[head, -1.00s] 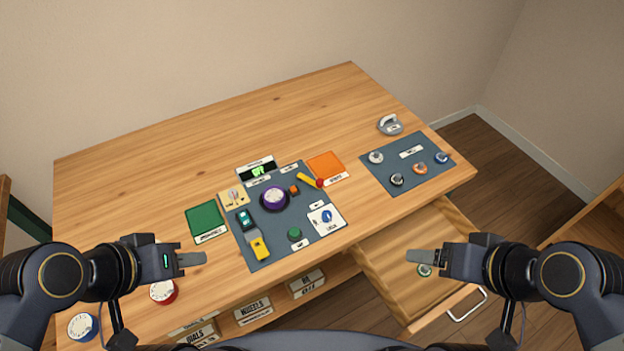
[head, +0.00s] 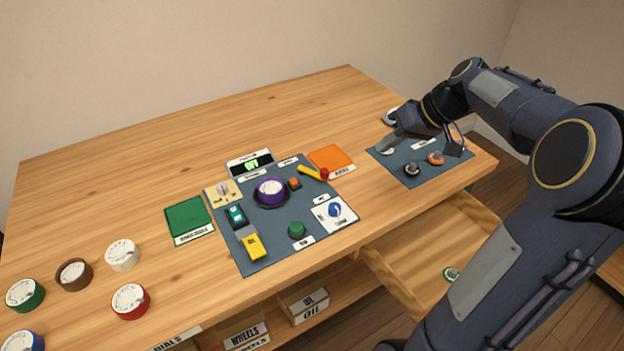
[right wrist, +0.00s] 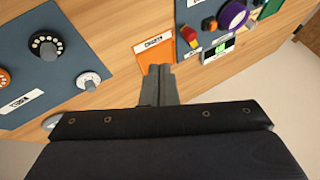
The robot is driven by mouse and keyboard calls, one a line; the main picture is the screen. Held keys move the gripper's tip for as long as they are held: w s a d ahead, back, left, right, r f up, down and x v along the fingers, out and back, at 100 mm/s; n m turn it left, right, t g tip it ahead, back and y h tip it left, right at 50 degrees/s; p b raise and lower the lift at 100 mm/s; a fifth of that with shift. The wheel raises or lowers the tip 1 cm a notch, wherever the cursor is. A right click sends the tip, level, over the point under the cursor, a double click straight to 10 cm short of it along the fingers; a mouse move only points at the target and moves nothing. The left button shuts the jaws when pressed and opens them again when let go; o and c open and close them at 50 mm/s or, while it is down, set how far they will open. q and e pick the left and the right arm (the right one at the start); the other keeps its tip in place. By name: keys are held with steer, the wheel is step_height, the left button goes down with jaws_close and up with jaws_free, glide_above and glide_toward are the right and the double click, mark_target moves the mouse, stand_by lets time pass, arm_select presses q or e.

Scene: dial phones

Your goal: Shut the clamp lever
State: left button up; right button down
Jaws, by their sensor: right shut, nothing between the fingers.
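A yellow lever with a red knob (head: 313,173), which looks like the clamp lever, sits at the right back of the grey-blue panel (head: 285,243). It lies slanted, its red end toward the right. It also shows in the right wrist view (right wrist: 190,38), red end nearest the gripper. Its label is too small to read. My left gripper is out of view.
The orange pad (head: 330,157) lies beside the lever. A purple dial (head: 271,190), a small orange block (head: 294,183) and a green knob (head: 297,230) are nearby. The right mat (head: 385,165) holds small dials. The drawer (head: 420,250) is open. The table behind the panel is clear.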

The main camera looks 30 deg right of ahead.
mark_target(313, 170)
steer(key=shift+w, duration=0.15)
steer(key=b+x, duration=0.1)
steer(key=x, duration=0.8)
steer(key=shift+a+f, duration=0.1)
steer(key=shift+f, duration=0.15)
steer(key=a, duration=0.3)
steer(key=shift+w+a+f, duration=0.1)
steer(key=shift+w+f, duration=0.05)
steer(key=shift+w, duration=0.25)
steer(key=shift+w+a, duration=0.15)
steer(key=shift+a, duration=0.3)
steer(key=shift+a+p, duration=0.2)
steer(key=shift+p, duration=0.15)
